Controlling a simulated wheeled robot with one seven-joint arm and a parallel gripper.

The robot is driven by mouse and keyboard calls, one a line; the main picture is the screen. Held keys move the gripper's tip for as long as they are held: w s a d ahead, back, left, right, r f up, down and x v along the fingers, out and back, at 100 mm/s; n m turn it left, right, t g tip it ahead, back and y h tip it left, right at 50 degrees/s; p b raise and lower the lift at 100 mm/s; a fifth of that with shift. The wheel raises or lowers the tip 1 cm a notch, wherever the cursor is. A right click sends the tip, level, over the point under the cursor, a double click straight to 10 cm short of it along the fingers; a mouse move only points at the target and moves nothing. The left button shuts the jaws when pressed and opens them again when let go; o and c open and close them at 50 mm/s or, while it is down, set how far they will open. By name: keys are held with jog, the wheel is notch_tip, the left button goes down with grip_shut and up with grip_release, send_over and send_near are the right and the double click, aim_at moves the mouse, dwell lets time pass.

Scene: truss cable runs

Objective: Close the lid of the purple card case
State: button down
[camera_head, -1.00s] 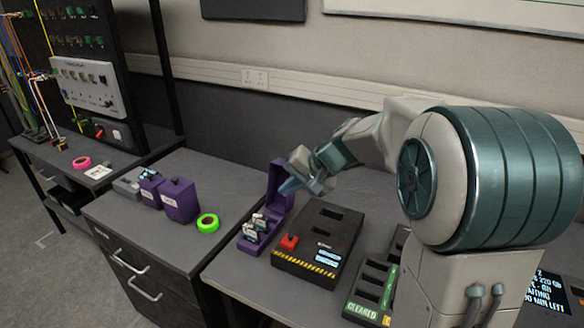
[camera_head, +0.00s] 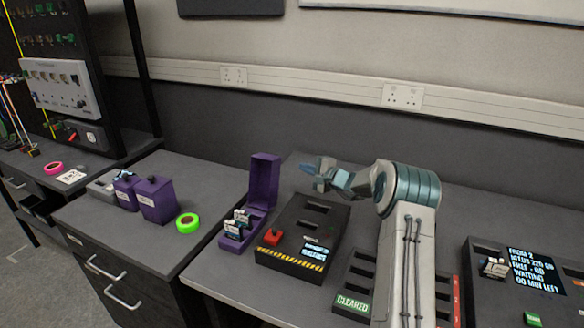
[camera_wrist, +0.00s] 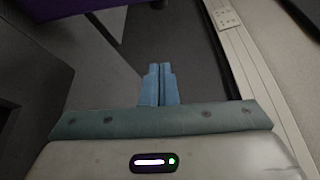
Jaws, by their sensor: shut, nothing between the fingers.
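The purple card case (camera_head: 231,243) stands on the desk with its lid (camera_head: 263,181) raised upright at the back. Several small cards sit in its open tray. My gripper (camera_head: 304,166) is to the right of the raised lid, a little apart from it, above the back of the black device. Its fingers are shut and empty, and they also show in the wrist view (camera_wrist: 160,84). A blurred purple patch, likely the case lid (camera_wrist: 60,8), shows at the top left of the wrist view.
A black device (camera_head: 306,240) with slots, a red button and a hazard stripe stands just right of the case. A tray marked CLEARED (camera_head: 352,302) and a device with a screen (camera_head: 535,270) are further right. Green tape (camera_head: 188,222) and purple boxes (camera_head: 157,200) lie left.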

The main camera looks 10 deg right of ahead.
aim_at(266, 180)
jog(key=w+a+p, duration=0.3)
jog(key=w+a, duration=0.1)
jog(key=a, duration=0.3)
jog(key=shift+w+a+p, duration=0.3)
jog(key=shift+w, duration=0.1)
dwell(0.3)
jog(key=shift+s+a+r+b, duration=0.1)
jog(key=shift+a+r+b, duration=0.1)
jog(key=shift+b, duration=0.6)
